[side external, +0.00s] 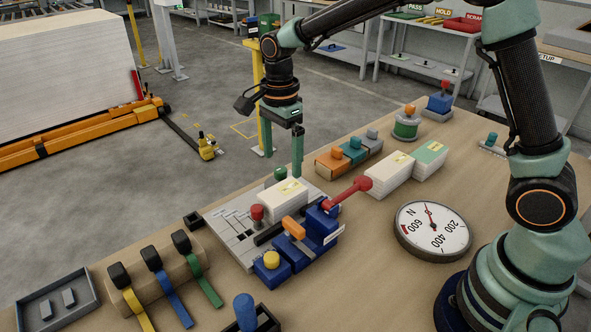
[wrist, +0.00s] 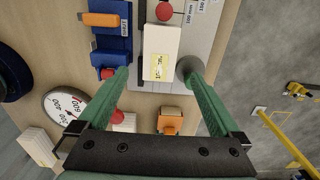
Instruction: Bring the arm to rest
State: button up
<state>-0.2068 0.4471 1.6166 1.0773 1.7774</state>
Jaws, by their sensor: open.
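My gripper (side external: 283,162) has two green fingers, spread apart with nothing between them. It hangs above the back of a grey plate (side external: 228,233) near the table's far edge. A white block (side external: 282,203) with a yellow label lies on that plate, below and in front of the fingers. In the wrist view my gripper (wrist: 157,74) is also open, and the white block (wrist: 162,42) shows beyond and between the fingertips. A blue clamp (side external: 318,226) with a red-knobbed lever stands beside the block.
A dial gauge (side external: 433,230), paper stacks (side external: 390,177) and a row of small blocks (side external: 347,153) stand to the right. A brown roll with straps (side external: 163,282) and a grey tray (side external: 57,303) lie front left. The air left of my gripper looks free.

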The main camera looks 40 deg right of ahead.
jog(key=s+d+r+n+t, duration=0.2)
jog(key=s+d+r+n, duration=0.2)
jog(key=s+n, duration=0.3)
jog(key=s+d+r+n+t, duration=0.3)
jog(key=s+d+r+n, duration=0.2)
jog(key=s+n, duration=0.3)
jog(key=shift+s+d+r+n+t, duration=0.15)
jog(key=shift+s+r+n+t, duration=0.25)
jog(key=shift+n, duration=1.1)
jog(key=shift+w+r, duration=0.1)
